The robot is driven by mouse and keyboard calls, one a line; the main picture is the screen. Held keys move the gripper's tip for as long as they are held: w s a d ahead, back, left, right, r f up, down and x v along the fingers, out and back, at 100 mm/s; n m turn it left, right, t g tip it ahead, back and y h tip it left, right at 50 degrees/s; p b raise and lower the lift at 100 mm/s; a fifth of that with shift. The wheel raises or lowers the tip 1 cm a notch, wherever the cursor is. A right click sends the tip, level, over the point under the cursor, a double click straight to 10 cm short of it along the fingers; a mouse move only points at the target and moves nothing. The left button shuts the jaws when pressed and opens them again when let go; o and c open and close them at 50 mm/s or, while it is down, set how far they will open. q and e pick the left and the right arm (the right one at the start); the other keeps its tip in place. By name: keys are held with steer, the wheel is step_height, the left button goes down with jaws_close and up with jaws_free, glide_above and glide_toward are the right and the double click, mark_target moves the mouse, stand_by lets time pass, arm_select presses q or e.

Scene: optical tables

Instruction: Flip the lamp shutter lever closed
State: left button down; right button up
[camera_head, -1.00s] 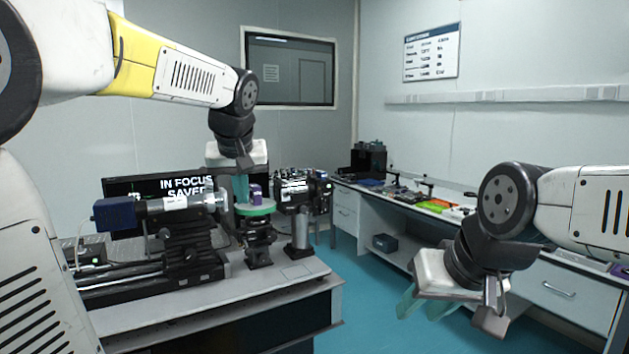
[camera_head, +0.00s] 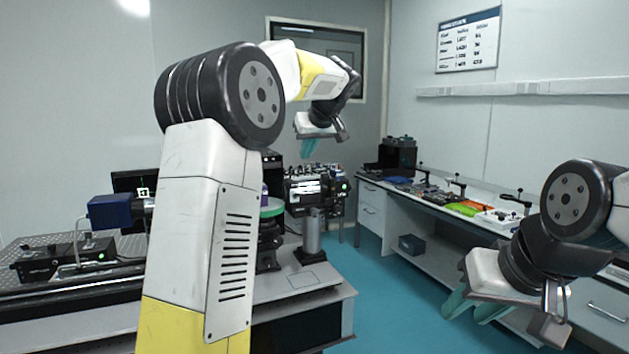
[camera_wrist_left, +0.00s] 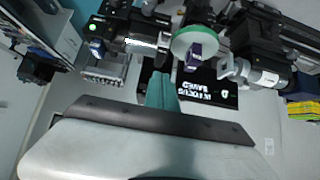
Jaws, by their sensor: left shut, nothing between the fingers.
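A black lamp-like unit (camera_head: 333,192) with a silver barrel and a green light stands on a post at the back of the near table. It also shows in the left wrist view (camera_wrist_left: 122,36), at the upper left. I cannot make out its shutter lever. My left gripper (camera_head: 309,148) is shut and empty, in the air above that unit, apart from it. Its teal fingers (camera_wrist_left: 161,90) point toward the gap beside the green disc stage in the left wrist view. My right gripper (camera_head: 473,307) is open and empty, in the air at the right.
The green disc stage (camera_wrist_left: 194,40) carries a purple block (camera_wrist_left: 193,60). A blue camera (camera_head: 110,212) and a black box (camera_head: 65,258) are on the left of the near table. My left arm hides the middle. A side bench (camera_head: 455,222) holds tools; teal floor lies between.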

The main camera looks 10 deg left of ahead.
arm_select(q)
glide_above(298, 194)
steer(key=w, duration=0.2)
steer(key=f, duration=0.7)
steer(key=shift+a+f, duration=0.15)
steer(key=shift+a, duration=0.15)
steer(key=shift+s+d+f, duration=0.5)
steer(key=shift+s+f, duration=0.2)
steer(key=shift+f, duration=0.2)
steer(key=shift+s+d+f, duration=0.15)
steer(key=shift+s+f, duration=0.15)
steer(key=shift+f, duration=0.35)
steer(key=shift+w, duration=0.1)
